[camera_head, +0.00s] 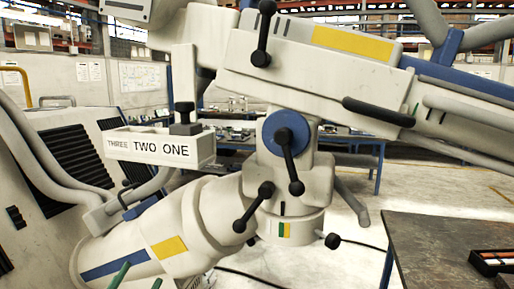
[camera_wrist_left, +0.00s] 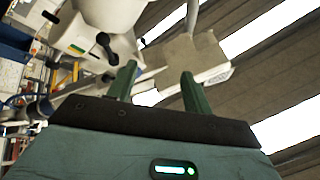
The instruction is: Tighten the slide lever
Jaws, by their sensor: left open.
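The white microscope arm (camera_head: 225,75) fills the middle of the head view. Black levers with round ends sit on it: an upper lever (camera_head: 264,33), a middle lever (camera_head: 290,160) on a blue disc, and a lower lever (camera_head: 253,206). I cannot tell which one is the slide lever. My left gripper (camera_head: 139,277) shows only its green fingertips at the bottom edge, below and left of the levers and apart from them. In the left wrist view my left gripper (camera_wrist_left: 158,72) is open and empty; a black lever (camera_wrist_left: 105,48) shows beyond its left finger. My right gripper is not in view.
A white holder (camera_head: 160,148) marked THREE TWO ONE sticks out to the left. A thick white cylinder (camera_head: 150,245) with blue and yellow bands lies behind my fingertips. A dark table (camera_head: 430,250) stands at the lower right. Open floor shows between it and the microscope.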

